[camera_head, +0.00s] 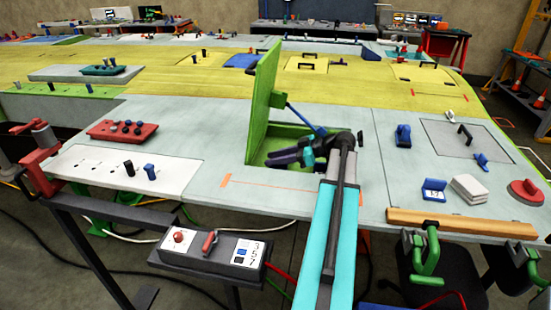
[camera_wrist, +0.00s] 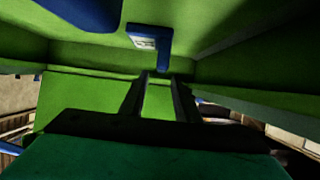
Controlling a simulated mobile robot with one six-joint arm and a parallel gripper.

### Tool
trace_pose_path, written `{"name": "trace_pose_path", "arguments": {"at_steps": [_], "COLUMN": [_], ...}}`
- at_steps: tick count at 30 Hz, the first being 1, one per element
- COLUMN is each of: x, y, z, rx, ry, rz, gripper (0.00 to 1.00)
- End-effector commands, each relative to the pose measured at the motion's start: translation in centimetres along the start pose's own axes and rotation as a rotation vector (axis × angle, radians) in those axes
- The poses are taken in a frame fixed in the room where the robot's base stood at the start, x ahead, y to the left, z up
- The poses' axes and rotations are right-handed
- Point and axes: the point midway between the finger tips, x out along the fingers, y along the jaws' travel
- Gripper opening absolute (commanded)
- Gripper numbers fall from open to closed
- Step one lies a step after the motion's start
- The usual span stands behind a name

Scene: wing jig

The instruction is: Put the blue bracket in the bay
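The bay (camera_head: 262,158) is a green recess in the grey wing panel, with its green lid (camera_head: 262,95) standing up and a blue strut (camera_head: 305,117) beside it. My gripper (camera_head: 285,157) reaches down into the bay from the right. In the wrist view, a blue bracket (camera_wrist: 164,50) with a white label lies against the green surface inside. It is just beyond the dark fingertips of my gripper (camera_wrist: 163,76), which stand apart with green showing between them. I cannot tell whether they touch the bracket. My arm and gripper hide part of the bay in the head view.
On the right panel lie a blue bracket-like piece with a white label (camera_head: 433,190), a white stack (camera_head: 468,188), a red disc (camera_head: 526,192) and other blue pieces (camera_head: 403,135). A wooden bar (camera_head: 460,222) lines the front edge. A red clamp (camera_head: 42,155) stands at the left.

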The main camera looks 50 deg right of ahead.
Motion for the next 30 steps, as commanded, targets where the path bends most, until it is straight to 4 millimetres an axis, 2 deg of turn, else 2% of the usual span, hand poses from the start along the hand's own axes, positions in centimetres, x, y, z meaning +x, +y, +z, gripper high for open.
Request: {"name": "trace_pose_path", "arguments": {"at_steps": [7,11,17,30], "x": [-0.3,-1.7,-4.1,-10.8], "y": [-0.1,0.1,0.1,0.2], "z": [-1.1,-0.6,-0.5,-0.6], "rx": [-0.001,-0.002,-0.002,-0.002], "ry": [0.000,0.000,0.000,-0.001], "rz": [-0.001,0.003,0.002,0.003], "gripper": [0.29,0.29,0.29,0.29]}}
